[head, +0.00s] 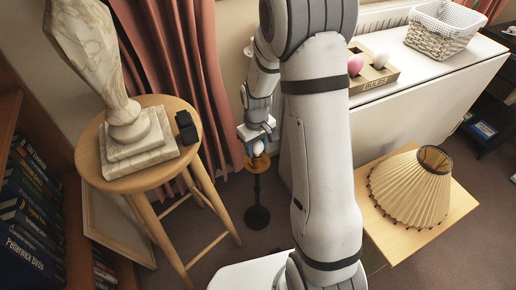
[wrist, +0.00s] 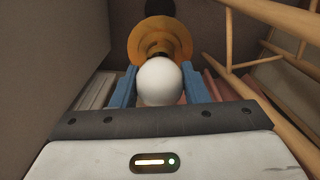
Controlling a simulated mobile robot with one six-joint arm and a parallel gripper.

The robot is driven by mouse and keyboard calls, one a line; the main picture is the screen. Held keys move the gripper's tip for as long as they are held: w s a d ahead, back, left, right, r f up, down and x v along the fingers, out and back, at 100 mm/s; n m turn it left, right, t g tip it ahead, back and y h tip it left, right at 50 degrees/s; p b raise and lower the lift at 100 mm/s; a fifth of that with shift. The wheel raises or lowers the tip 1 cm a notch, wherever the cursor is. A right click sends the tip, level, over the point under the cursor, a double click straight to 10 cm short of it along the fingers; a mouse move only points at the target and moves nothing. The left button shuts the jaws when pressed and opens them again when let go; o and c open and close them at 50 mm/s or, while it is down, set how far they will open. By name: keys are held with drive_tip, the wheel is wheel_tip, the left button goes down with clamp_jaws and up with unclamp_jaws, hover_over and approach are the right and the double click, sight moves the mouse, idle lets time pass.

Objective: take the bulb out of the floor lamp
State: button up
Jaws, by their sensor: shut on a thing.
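The floor lamp (head: 257,190) stands without its shade, with a dark pole, a round dark base and a brass disc (head: 257,164) at its top. The brass disc also shows in the wrist view (wrist: 160,38). A white bulb (wrist: 160,84) is between the blue fingers of my gripper (wrist: 160,70), which is shut on it. In the head view the bulb (head: 258,149) is right above the brass disc, below my gripper (head: 258,143).
A stool (head: 150,175) with a marble sculpture (head: 95,60) and a small black object (head: 187,127) stands close at left. A pleated lampshade (head: 412,188) sits on a low table at right. A bulb box (head: 375,83) and white basket (head: 440,30) are on the white cabinet.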

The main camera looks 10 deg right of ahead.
idle(0.4)
drive_tip(key=shift+n, duration=0.8)
drive_tip(key=shift+n+p, duration=0.3)
drive_tip(key=shift+n, duration=0.5)
drive_tip(key=shift+n, duration=0.8)
